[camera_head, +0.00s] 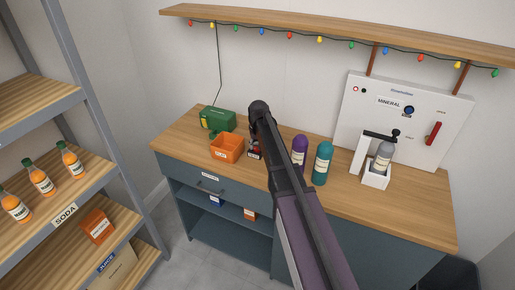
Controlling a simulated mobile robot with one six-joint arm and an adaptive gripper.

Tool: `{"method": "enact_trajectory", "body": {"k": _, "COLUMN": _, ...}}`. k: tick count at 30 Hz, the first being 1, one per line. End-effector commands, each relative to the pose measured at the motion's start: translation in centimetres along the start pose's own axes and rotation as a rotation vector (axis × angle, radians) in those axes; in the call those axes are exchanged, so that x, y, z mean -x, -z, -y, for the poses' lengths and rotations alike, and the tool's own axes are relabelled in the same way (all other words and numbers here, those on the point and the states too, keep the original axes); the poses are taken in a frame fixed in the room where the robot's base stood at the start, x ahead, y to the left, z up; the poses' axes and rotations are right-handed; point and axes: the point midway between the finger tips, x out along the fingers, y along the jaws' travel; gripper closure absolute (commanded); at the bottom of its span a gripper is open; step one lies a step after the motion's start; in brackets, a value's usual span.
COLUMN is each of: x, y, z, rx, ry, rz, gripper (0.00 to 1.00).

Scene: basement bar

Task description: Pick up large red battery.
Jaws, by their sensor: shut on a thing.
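My gripper (254,144) points down over the wooden counter, just right of the orange bin, and is largely hidden behind my own arm. It is shut on a small red and dark thing (255,155), which appears to be the large red battery. Only a sliver of it shows. I cannot tell whether it still touches the counter.
An orange bin (227,149) and a green box (217,119) stand left of my gripper. A purple bottle (300,149) and a teal bottle (322,164) stand to the right, near a white lever device (375,177). A shelf (340,36) with colored lights hangs above.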

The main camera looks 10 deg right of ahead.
Motion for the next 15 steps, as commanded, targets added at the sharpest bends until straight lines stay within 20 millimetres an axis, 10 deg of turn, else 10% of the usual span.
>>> {"method": "enact_trajectory", "body": {"k": 15, "x": 2.0, "y": 0.3, "z": 0.0, "rx": 0.000, "ry": 0.000, "rz": 0.000, "gripper": 1.00}}
